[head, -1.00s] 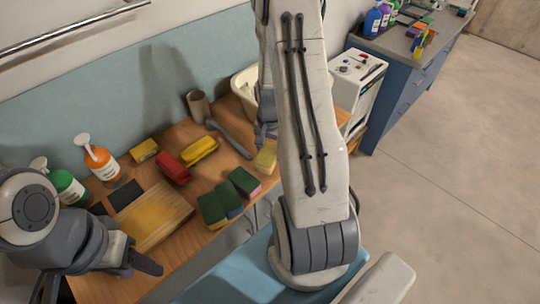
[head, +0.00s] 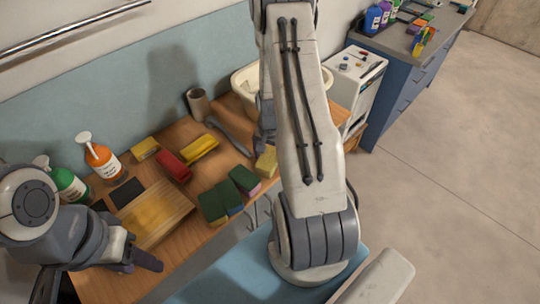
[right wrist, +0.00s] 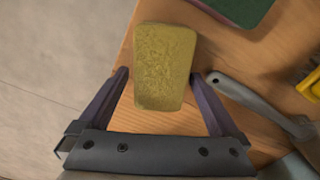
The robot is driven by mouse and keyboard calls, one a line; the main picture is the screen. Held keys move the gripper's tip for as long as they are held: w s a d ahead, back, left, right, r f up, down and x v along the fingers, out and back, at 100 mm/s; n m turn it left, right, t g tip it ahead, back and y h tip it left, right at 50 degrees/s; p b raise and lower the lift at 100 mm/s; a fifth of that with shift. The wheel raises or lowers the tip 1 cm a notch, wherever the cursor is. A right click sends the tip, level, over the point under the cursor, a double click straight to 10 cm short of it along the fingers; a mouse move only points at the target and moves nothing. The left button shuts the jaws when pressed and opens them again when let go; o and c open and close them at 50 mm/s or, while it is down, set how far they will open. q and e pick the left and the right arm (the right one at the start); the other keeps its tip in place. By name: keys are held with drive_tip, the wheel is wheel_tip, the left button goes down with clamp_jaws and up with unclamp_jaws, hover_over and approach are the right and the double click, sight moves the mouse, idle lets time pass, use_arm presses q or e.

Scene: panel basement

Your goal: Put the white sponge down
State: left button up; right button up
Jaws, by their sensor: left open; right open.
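A yellowish sponge (right wrist: 164,62) lies flat on the wooden tabletop in the right wrist view; no clearly white sponge shows. It also shows in the head view (head: 265,161), partly hidden by my right arm. My right gripper (right wrist: 160,76) is open, with one finger on each side of the sponge. The left-hand finger is apart from it; the other is close to its edge, and I cannot tell if they touch. In the head view my right gripper is mostly hidden behind the arm. My left gripper (head: 148,263) is open and empty near the table's front edge.
A grey-handled tool (head: 229,138) lies beside the sponge. Green-topped sponges (head: 244,180), a red block (head: 173,166), a yellow brush (head: 199,149) and a wooden board (head: 157,213) crowd the table (head: 103,285). Bottles (head: 100,157) and a cup (head: 199,104) stand at the back.

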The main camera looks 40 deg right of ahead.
drive_tip(key=shift+r, duration=0.1)
drive_tip(key=shift+r, duration=0.2)
wheel_tip(320, 180, up, 12)
drive_tip(key=b, duration=0.2)
